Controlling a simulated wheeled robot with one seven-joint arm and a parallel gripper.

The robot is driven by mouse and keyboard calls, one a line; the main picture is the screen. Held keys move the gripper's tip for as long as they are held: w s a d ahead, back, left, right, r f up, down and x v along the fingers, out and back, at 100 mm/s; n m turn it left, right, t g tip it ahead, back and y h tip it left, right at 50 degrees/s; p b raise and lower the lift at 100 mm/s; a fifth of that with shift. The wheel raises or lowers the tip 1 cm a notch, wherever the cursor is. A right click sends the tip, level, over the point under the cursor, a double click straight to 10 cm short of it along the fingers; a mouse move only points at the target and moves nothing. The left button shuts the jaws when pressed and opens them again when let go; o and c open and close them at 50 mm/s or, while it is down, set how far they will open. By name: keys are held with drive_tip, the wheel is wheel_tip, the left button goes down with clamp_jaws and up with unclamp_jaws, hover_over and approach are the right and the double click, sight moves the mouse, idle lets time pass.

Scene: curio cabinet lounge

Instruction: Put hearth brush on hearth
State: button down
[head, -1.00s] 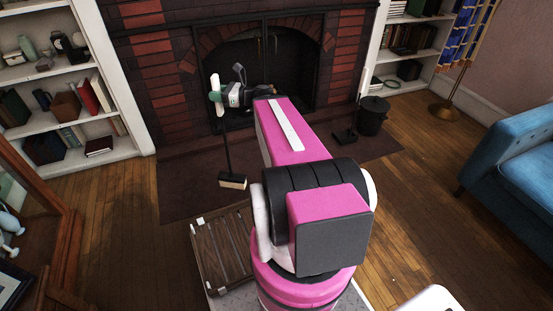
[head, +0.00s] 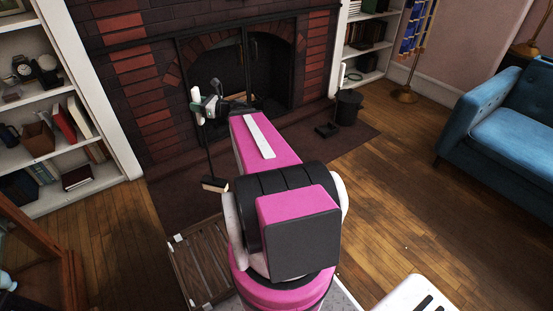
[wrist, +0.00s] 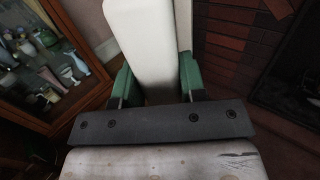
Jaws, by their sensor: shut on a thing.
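My gripper (head: 199,107) is shut on the hearth brush. The brush's broad white handle (wrist: 142,45) is clamped between the green fingers in the wrist view. In the head view its thin dark shaft hangs down from the gripper, slightly tilted, to a brush head with pale bristles (head: 213,185). The brush head shows against the dark hearth (head: 173,188) in front of the brick fireplace, near its left part. I cannot tell whether the bristles touch the hearth. My pink arm hides part of the hearth's middle.
A dark bucket (head: 348,106) and a small dark object (head: 326,130) stand on the right of the hearth. White bookshelves (head: 115,150) flank the fireplace. A blue sofa (head: 505,140) stands at right. A glass-fronted cabinet (wrist: 50,60) is left in the wrist view. The right-hand wood floor is clear.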

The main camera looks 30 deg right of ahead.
drive_tip(key=w+d+f+m+t+h, duration=0.2)
drive_tip(key=w+d+f+m+h, duration=0.1)
drive_tip(key=w+d+f, duration=1.3)
drive_tip(key=shift+w+d+f+m+t+h, duration=0.45)
drive_tip(key=shift+f+h, duration=0.45)
drive_tip(key=shift+f, duration=1)
drive_tip(key=shift+w+f, duration=0.15)
drive_tip(key=c, duration=0.7)
unclamp_jaws()
